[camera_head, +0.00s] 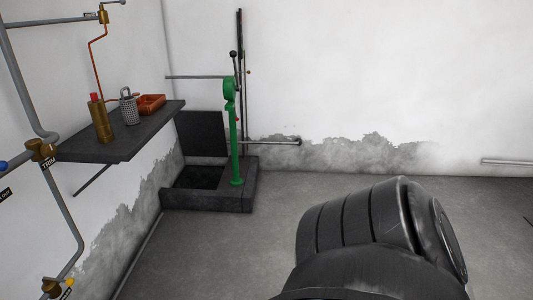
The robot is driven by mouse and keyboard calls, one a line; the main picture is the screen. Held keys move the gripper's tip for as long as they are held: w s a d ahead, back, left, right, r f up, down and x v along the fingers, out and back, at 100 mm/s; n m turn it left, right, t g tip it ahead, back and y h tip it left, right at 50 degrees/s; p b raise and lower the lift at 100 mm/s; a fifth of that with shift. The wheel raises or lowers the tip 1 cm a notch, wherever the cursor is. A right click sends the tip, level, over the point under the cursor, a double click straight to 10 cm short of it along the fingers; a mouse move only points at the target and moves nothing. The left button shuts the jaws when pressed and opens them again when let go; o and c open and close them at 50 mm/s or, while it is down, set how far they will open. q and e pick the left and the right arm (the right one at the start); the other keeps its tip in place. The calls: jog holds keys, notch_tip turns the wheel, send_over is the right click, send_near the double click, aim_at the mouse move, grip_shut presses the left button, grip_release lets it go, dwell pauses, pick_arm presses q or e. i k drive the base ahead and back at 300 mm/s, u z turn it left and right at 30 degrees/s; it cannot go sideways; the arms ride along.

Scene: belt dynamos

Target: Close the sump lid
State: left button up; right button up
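The sump is a low dark stone-edged pit (207,201) in the back left corner of the floor. Its opening (197,178) is uncovered and dark inside. A dark square panel, which looks like the sump lid (203,133), stands upright at the back of the pit, near the wall. Neither of my grippers shows. A thick black part of my own arm fills the lower right foreground, well apart from the sump.
Grey pipes with brass valves (41,150) run down the left wall. The floor (225,250) before the sump is clear.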

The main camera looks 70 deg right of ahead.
aim_at(201, 132)
jog(key=z, duration=2.6)
jog(key=i, duration=5.7)
jog(key=u, duration=3.35)
jog(key=i, duration=0.45)
